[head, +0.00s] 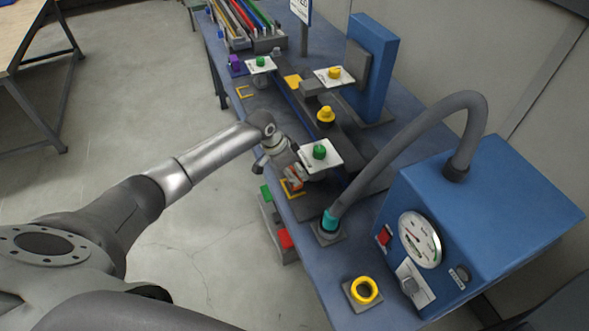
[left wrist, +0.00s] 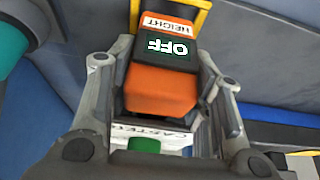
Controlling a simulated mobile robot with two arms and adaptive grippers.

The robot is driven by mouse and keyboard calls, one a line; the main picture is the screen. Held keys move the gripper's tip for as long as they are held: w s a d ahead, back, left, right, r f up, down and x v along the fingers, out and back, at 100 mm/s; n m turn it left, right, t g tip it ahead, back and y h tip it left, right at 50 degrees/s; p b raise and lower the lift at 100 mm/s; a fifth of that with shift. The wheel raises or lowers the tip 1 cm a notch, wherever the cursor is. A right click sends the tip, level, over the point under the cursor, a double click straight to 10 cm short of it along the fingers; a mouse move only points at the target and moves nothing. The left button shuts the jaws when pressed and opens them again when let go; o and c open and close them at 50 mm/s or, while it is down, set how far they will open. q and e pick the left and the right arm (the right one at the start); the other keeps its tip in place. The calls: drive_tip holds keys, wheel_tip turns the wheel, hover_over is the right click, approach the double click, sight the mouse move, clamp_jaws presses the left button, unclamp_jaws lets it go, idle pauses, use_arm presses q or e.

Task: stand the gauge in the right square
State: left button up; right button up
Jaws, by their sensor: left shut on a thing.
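My left gripper (head: 291,176) is shut on the orange gauge (left wrist: 165,88) beside the table's near edge. In the left wrist view the gauge lies between both fingers (left wrist: 165,95), with its HEIGHT label and a dark display reading OFF. In the head view only a small part of it shows (head: 295,173). A yellow square outline (head: 293,191) lies at the gauge's lower end; part of it shows in the left wrist view (left wrist: 198,14). I cannot tell whether the gauge touches the table. My right gripper is not in view.
A white card with a green knob (head: 319,152) is close beside the gripper. A teal-ended grey hose (head: 331,221) stands to the right, from a blue gauge box (head: 480,215). A box with green and red buttons (head: 285,239) hangs at the near edge.

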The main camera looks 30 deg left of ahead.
use_arm(q)
drive_tip(key=shift+f+b, duration=0.35)
drive_tip(key=shift+f, duration=0.35)
drive_tip(key=shift+f, duration=0.1)
idle(0.5)
drive_tip(key=o, duration=1.2)
drive_tip(key=shift+o, duration=0.2)
drive_tip(key=v, duration=1.2)
